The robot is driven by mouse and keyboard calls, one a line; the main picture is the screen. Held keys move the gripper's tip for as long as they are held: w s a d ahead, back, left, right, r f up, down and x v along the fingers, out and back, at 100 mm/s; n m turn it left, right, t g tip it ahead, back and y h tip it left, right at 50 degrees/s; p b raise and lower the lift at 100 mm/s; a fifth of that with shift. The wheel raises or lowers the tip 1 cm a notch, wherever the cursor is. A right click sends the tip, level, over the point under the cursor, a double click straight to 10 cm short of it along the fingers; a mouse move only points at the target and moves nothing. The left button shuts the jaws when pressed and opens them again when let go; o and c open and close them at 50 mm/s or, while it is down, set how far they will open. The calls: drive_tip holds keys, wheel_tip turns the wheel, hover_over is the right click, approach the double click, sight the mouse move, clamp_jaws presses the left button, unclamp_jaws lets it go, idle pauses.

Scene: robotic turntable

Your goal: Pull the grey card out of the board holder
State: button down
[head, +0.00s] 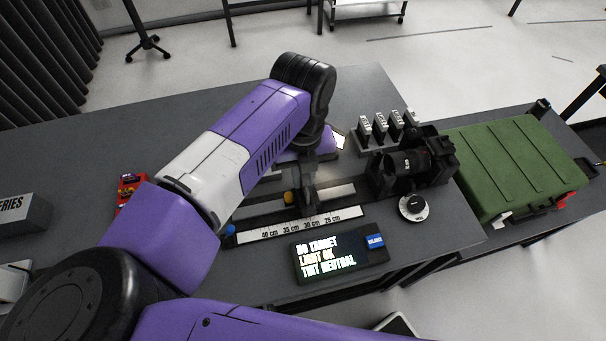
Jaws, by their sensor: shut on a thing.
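My gripper (304,180) points down over the ruler rail at the middle of the table, mostly covered by my own wrist. It is shut on a thin grey piece (309,198), seen nearly edge-on, which I take as the grey card. The board holder is around this spot on the rail (342,190), with a yellow knob (290,198) beside it. The card's lower edge is too small and dark to tell whether it still sits in the holder.
A ruler strip (300,223) and a lit display reading "NO TARGET" (340,256) lie in front. A black camera (408,163), a round dial (413,207), a battery rack (378,140) and a green case (518,165) stand right. A red item (128,187) lies left.

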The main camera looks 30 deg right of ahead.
drive_tip(key=shift+r+p, duration=1.15)
drive_tip(key=shift+r, duration=1.6)
